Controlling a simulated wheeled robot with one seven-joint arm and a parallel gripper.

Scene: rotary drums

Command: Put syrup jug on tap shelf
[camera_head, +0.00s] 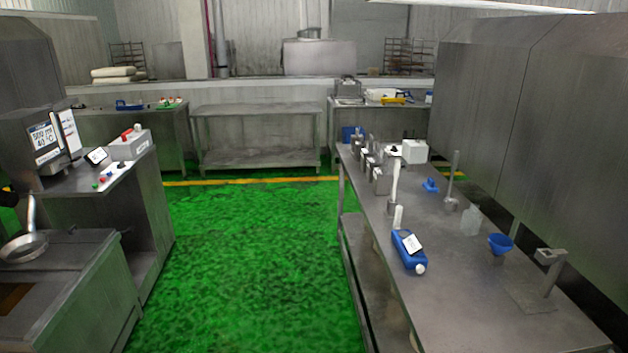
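A blue jug (404,246) with a white label and a white cap lies on its side near the left edge of the steel table (440,290) at right. A pale translucent bottle (471,221) stands farther right on the same table. I cannot tell for sure which one is the syrup jug; no name on them is readable. A small metal stand (551,257) with a flat top on a post stands at the table's right end. I cannot tell whether it is the tap shelf.
A blue funnel (500,243), metal cups and a white box (414,151) share the table. A pan (24,247) lies on the left counter beside a control cabinet (118,183). The green floor (250,260) between is clear. An empty steel table (258,112) stands at the back.

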